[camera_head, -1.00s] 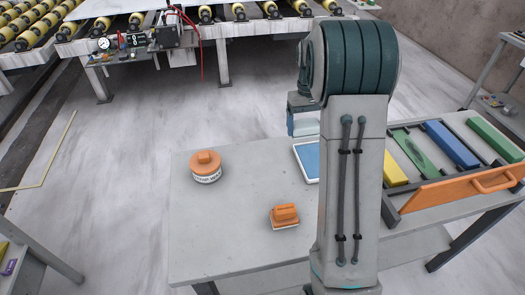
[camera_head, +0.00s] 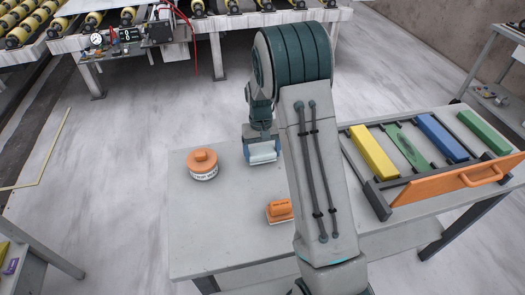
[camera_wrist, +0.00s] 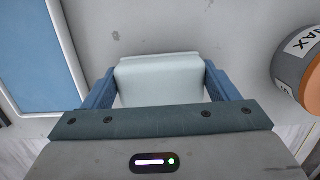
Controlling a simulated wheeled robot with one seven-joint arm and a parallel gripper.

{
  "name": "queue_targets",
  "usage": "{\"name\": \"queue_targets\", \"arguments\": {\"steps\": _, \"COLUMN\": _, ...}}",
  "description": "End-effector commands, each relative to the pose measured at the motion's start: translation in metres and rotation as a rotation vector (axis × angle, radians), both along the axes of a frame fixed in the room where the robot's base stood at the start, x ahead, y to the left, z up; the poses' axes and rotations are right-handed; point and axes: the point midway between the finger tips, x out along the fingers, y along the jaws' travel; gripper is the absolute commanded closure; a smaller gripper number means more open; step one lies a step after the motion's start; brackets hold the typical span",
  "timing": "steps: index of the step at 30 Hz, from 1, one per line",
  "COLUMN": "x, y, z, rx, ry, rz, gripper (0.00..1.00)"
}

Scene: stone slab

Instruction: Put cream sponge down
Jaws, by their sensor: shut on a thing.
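The cream sponge (camera_wrist: 160,80) is a pale, nearly white block, held between the two blue fingers of my gripper (camera_wrist: 158,88) in the wrist view. In the head view my gripper (camera_head: 262,150) points down over the grey table (camera_head: 225,225), right of the orange-lidded tub. The sponge (camera_head: 264,155) shows as a pale block at the fingertips. I cannot tell whether its underside touches the table.
The tub (camera_head: 202,166) also stands at the right of the wrist view (camera_wrist: 297,70). An orange-handled block (camera_head: 279,211) lies nearer. A white-rimmed blue panel (camera_wrist: 38,55) is left in the wrist view. A rack (camera_head: 375,193) with coloured bars stands right.

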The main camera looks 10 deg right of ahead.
Motion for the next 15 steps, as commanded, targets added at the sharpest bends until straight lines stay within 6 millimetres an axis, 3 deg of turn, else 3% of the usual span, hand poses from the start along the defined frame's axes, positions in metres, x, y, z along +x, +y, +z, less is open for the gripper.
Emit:
{"name": "queue_targets", "arguments": {"steps": 13, "x": 0.0000, "y": -0.0003, "z": -0.0110, "rx": 0.000, "ry": -0.001, "rz": 0.001, "gripper": 0.56}}
{"name": "queue_targets", "arguments": {"steps": 14, "x": 0.0000, "y": -0.0002, "z": -0.0100, "rx": 0.000, "ry": -0.001, "rz": 0.001, "gripper": 0.14}}
{"name": "queue_targets", "arguments": {"steps": 15, "x": 0.0000, "y": -0.0003, "z": -0.0095, "rx": 0.000, "ry": -0.001, "rz": 0.001, "gripper": 0.03}}
